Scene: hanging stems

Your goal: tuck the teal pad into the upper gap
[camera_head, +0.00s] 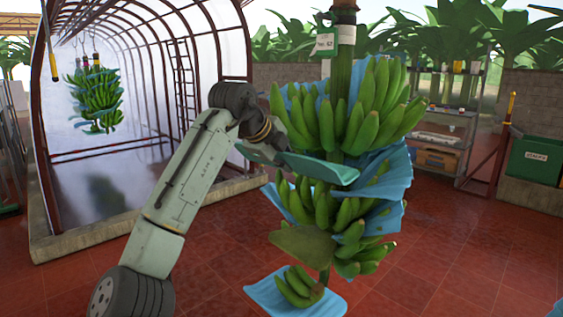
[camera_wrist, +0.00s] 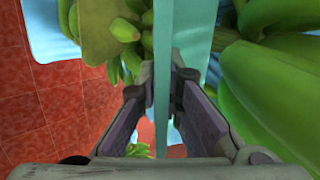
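A hanging banana stem (camera_head: 324,182) carries several stacked hands of green bananas. The teal pad (camera_head: 325,170) is a flat sheet lying roughly level and slightly tilted, at the near left side of the gap between the top hand (camera_head: 365,110) and the hand below it (camera_head: 300,203). My gripper (camera_head: 277,157) holds its left end. In the wrist view my gripper (camera_wrist: 162,78) has a finger on each side of the teal pad (camera_wrist: 195,28), seen nearly edge-on, with bananas (camera_wrist: 265,85) close on the right. How deep the pad reaches toward the stalk is hard to tell.
Blue sheets (camera_head: 385,178) sit between the hands on the right, and another (camera_head: 268,295) lies under the lowest hand. A second bunch (camera_head: 97,95) hangs in the tunnel at left. Shelves (camera_head: 440,130) and a green bin (camera_head: 535,160) stand behind. Open red tile floor surrounds the stem.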

